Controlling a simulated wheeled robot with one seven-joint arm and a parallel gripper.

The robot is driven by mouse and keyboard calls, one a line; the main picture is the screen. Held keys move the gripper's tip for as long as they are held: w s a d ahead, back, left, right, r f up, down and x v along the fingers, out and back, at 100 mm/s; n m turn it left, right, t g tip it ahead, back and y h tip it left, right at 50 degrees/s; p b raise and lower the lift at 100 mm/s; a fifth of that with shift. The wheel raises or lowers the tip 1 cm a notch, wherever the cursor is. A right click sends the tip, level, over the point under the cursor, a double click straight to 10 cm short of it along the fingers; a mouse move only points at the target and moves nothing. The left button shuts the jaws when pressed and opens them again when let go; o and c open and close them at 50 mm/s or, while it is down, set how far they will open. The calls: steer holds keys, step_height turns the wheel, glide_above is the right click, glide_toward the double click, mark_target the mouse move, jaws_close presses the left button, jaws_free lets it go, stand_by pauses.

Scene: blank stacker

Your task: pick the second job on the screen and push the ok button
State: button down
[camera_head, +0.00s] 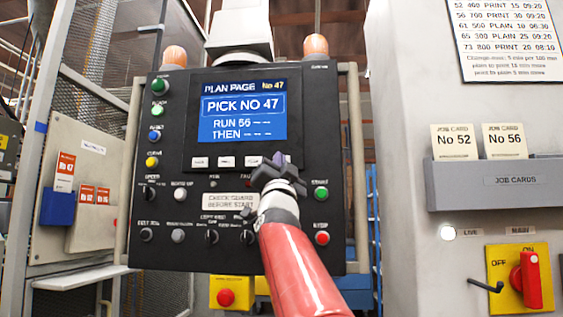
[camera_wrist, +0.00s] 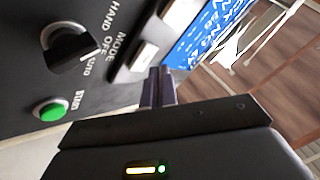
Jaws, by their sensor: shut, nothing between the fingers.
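The screen (camera_head: 242,112) on the black control panel reads "PLAN PAGE No 47", "PICK NO 47", "RUN 56 – –" and "THEN – – –". A row of white keys (camera_head: 226,162) sits below it; their labels are too small to read. My gripper (camera_head: 279,159) is at the right end of this row and hides part of it. In the wrist view my gripper (camera_wrist: 160,86) is shut and empty, its fingertips close to a white key (camera_wrist: 146,52). I cannot tell whether they touch it. The blue screen (camera_wrist: 205,35) shows beyond.
A green start button (camera_head: 321,193) and a red button (camera_head: 322,238) lie right of my arm. A mode knob (camera_wrist: 70,48) is near the fingers. Job cards No 52 (camera_head: 455,143) and No 56 (camera_head: 504,141) stand in a grey holder (camera_head: 450,188). A printed list (camera_head: 509,38) hangs above.

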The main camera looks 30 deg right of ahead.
steer(key=shift+w+d, duration=0.25)
steer(key=shift+w, duration=0.1)
steer(key=shift+w+d+p, duration=0.2)
steer(key=shift+w+p, duration=0.1)
stand_by(0.8)
steer(key=shift+s+a+b, duration=0.35)
steer(key=shift+s+a, duration=0.1)
steer(key=shift+s, duration=0.2)
steer(key=shift+s, duration=0.1)
steer(key=shift+s+a+b, duration=0.35)
steer(key=shift+s+a, duration=0.35)
steer(key=shift+s, duration=0.3)
steer(key=shift+s+a+b, duration=0.3)
steer(key=shift+s+a, duration=0.4)
steer(key=shift+s, duration=0.3)
steer(key=shift+w+f, duration=0.1)
